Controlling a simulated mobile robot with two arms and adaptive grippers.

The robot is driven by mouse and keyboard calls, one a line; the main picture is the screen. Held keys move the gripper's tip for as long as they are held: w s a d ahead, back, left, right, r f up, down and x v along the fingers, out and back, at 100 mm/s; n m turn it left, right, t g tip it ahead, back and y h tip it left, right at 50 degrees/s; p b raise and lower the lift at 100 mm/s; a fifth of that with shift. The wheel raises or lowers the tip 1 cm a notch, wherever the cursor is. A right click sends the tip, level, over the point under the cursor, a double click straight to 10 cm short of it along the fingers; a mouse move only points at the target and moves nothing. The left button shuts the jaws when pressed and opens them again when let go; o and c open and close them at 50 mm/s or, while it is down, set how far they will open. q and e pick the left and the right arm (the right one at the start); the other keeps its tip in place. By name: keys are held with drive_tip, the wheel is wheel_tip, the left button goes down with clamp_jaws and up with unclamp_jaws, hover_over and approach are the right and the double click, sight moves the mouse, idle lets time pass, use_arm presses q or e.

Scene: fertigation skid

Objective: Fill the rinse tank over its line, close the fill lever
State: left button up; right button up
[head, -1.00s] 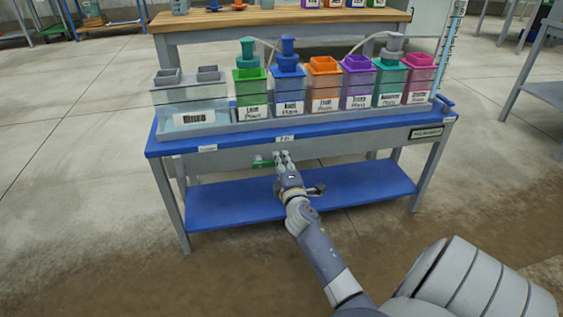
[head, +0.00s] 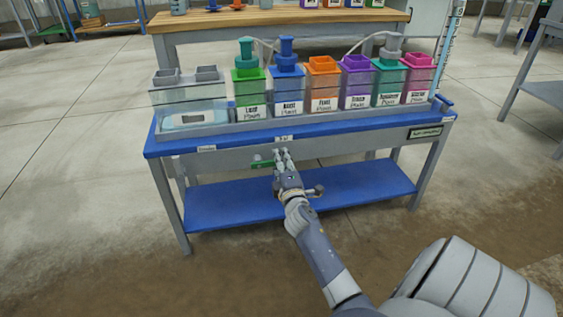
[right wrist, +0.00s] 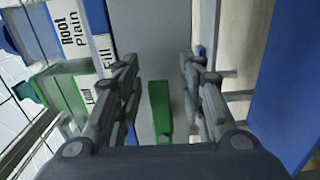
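The clear rinse tank (head: 190,104) stands at the left end of the blue bench, with pale water low in it. Its line cannot be made out. The green fill lever (head: 262,164) sits on the bench's front below the "Fill" label (head: 284,139), its bar pointing left in the head view. My right gripper (head: 282,153) is at the lever's right end. In the right wrist view, the green lever (right wrist: 160,112) lies between the spread fingers of that gripper (right wrist: 165,85), with gaps on both sides. My left gripper is out of view.
Several coloured tanks, including green (head: 252,92), blue (head: 289,90) and orange (head: 323,84), stand in a row right of the rinse tank. A blue lower shelf (head: 235,205) lies under the gripper. The floor in front is clear.

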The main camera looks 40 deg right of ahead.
drive_tip(key=v, duration=1.2)
idle(5.9)
